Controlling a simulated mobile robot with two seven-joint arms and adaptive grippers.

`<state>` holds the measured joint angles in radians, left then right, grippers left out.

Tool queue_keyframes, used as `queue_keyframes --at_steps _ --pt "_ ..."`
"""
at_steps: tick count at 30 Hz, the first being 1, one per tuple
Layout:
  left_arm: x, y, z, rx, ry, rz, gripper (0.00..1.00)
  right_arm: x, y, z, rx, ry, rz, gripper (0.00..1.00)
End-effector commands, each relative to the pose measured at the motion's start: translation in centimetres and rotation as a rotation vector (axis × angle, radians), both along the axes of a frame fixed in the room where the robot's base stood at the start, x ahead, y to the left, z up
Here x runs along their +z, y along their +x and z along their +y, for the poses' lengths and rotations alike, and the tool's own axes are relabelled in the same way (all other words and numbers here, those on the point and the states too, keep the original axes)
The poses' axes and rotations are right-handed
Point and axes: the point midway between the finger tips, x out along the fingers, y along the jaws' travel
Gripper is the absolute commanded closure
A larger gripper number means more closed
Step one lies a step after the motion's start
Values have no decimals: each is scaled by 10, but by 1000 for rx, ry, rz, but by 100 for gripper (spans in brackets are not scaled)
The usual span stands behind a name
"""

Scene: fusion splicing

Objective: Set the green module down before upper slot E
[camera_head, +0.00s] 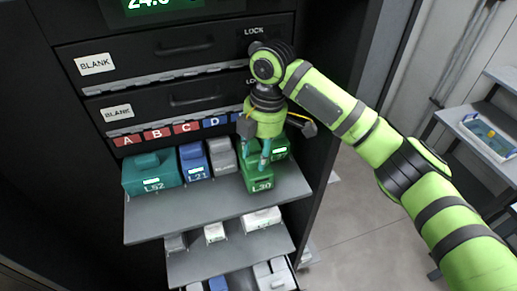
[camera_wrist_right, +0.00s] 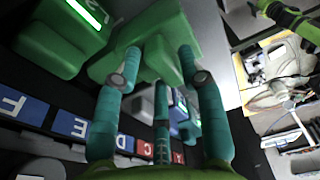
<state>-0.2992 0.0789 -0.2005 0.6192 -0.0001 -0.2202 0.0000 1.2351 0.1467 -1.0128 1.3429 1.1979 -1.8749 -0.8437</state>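The green module marked L30 (camera_head: 257,177) is at the right part of the upper pull-out shelf (camera_head: 215,207), nearer its front edge than its neighbours. My right gripper (camera_head: 259,161) is over it from above. In the right wrist view the teal fingertips (camera_wrist_right: 158,64) close on both sides of the raised handle of the green module (camera_wrist_right: 118,62). Whether its base touches the shelf I cannot tell. Slot labels A to D show above the shelf; the E label (camera_wrist_right: 78,128) shows in the wrist view, while my gripper covers that area in the head view. My left gripper is not in view.
A second green module (camera_head: 281,148) stands close behind and right of L30. A teal module L52 (camera_head: 152,175), a blue module L21 (camera_head: 195,162) and a grey module (camera_head: 222,157) stand to the left. A lower shelf (camera_head: 230,258) holds white and grey modules. The upper shelf's front strip is bare.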

Motion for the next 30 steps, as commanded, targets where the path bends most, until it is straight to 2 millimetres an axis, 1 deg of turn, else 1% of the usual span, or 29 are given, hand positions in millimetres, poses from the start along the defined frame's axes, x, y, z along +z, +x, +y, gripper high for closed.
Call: queue_keyframes --at_steps 9,12,13,17,21,24,27,30 --pt "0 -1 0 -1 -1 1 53 0 0 0 -1 0 1 45" --pt "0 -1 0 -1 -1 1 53 5 0 0 0 0 0 45" --pt "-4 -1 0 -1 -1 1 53 7 0 -1 0 0 0 45" --pt "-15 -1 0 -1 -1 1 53 26 2 -2 1 1 -4 45" --pt "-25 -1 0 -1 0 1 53 51 2 -5 0 1 -3 45" --pt "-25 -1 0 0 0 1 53 66 3 -8 -1 -2 -1 45" --pt "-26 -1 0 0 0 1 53 74 3 -9 -1 -1 0 45" --pt "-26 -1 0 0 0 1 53 78 3 -9 -1 -2 0 45"
